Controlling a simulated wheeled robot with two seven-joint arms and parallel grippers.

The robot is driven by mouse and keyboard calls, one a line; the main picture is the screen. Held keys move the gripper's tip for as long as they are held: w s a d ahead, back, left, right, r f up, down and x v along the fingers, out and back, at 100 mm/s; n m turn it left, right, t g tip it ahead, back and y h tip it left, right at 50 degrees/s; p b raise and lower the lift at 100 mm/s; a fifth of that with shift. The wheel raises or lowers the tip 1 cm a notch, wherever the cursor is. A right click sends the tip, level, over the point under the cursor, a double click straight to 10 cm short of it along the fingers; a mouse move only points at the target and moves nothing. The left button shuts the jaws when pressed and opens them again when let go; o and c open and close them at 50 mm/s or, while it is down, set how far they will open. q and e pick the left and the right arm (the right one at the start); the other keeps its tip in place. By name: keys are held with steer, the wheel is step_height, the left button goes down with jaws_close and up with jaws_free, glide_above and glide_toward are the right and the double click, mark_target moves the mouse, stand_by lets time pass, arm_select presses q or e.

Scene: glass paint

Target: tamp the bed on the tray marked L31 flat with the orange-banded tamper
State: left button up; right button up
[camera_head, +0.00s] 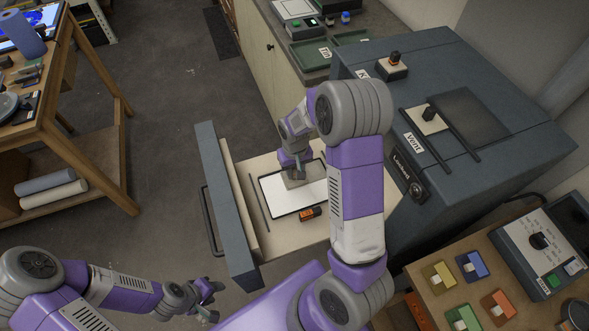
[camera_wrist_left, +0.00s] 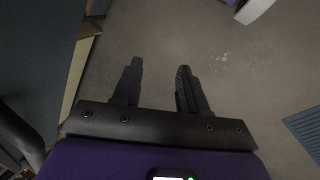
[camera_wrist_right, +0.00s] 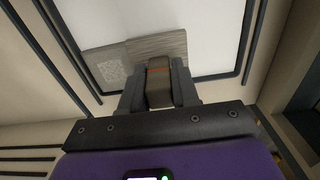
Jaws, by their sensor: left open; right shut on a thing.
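The tray (camera_head: 268,201), dark-rimmed with a smooth white bed (camera_head: 290,196), lies in the pulled-out drawer; no L31 mark is readable. My right gripper (camera_wrist_right: 158,90) is shut on the handle of the tamper (camera_wrist_right: 160,45), which has a brownish-orange band and a flat grey plate. In the head view, the tamper plate (camera_head: 294,183) is at the far part of the bed; whether it touches cannot be told. A paler speckled patch (camera_wrist_right: 105,70) shows beside the plate in the right wrist view. My left gripper (camera_wrist_left: 158,85) is open and empty over the floor, away from the drawer.
A small orange-and-black item (camera_head: 311,213) sits at the tray's near edge. The dark cabinet (camera_head: 455,100) stands to the right, with knobbed blocks on top. The drawer front (camera_head: 225,200) rises left of the tray. A bench with coloured blocks (camera_head: 471,264) is at lower right.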

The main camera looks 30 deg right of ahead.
steer(key=shift+f+b, duration=0.45)
steer(key=shift+f, duration=0.25)
steer(key=shift+f, duration=0.25)
stand_by(0.7)
steer(key=shift+r+p, duration=0.7)
steer(key=shift+r, duration=0.5)
steer(key=shift+f, duration=0.1)
glide_above(312, 176)
steer(key=shift+d+b, duration=0.1)
steer(key=shift+b, duration=0.25)
steer(key=shift+f, duration=0.1)
steer(key=shift+f+b, duration=0.65)
steer(key=shift+f, duration=0.05)
